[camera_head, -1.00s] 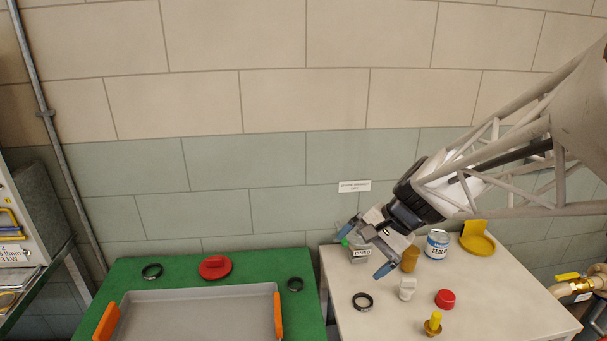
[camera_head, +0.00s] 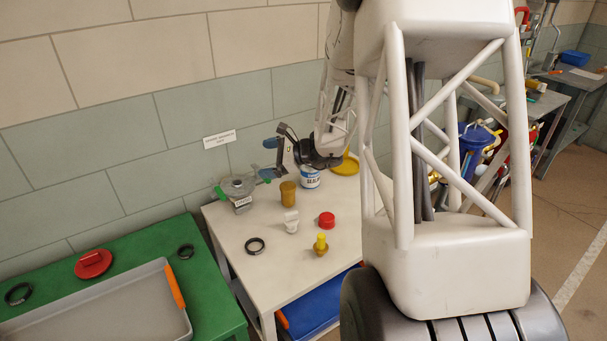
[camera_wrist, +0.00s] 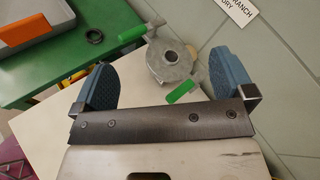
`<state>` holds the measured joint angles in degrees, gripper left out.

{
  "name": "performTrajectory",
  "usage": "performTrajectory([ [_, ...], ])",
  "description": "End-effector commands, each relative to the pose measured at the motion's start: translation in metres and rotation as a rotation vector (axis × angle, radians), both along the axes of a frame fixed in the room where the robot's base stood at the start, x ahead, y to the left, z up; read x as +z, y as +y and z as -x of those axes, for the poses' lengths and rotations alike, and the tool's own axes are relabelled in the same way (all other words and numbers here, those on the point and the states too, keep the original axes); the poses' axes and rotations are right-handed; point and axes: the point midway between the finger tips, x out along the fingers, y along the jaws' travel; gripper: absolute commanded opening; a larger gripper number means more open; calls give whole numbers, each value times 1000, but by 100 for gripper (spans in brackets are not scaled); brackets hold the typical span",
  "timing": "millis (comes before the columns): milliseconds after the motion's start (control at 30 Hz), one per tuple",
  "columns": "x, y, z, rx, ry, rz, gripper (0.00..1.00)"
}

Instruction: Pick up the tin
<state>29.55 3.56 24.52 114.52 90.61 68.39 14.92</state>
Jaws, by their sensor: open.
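The tin (camera_head: 310,178) is a white and blue can with a partly readable label. It stands upright at the back of the white table, and my gripper and wrist hide its top. My gripper (camera_head: 267,158) is open and empty, with its blue fingers pointing left, above and to the left of the tin. In the wrist view my gripper (camera_wrist: 160,65) faces a grey valve body (camera_wrist: 168,60) with green handles, which lies beyond the fingertips. The tin does not show in the wrist view.
On the white table (camera_head: 285,262) stand the valve body (camera_head: 239,190), an ochre cup (camera_head: 288,194), a white fitting (camera_head: 291,222), a red cap (camera_head: 326,220), a brass fitting (camera_head: 320,244), a black ring (camera_head: 255,245) and a yellow dish (camera_head: 346,165). A green table (camera_head: 130,250) adjoins left.

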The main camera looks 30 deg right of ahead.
Motion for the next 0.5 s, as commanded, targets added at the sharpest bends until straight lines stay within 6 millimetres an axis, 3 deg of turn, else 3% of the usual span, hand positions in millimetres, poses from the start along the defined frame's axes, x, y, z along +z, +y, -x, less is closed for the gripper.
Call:
performTrajectory([
  [233,-46,-83,-32,-238,2,-193,100],
  [500,-103,-179,-47,-498,-22,-387,100],
])
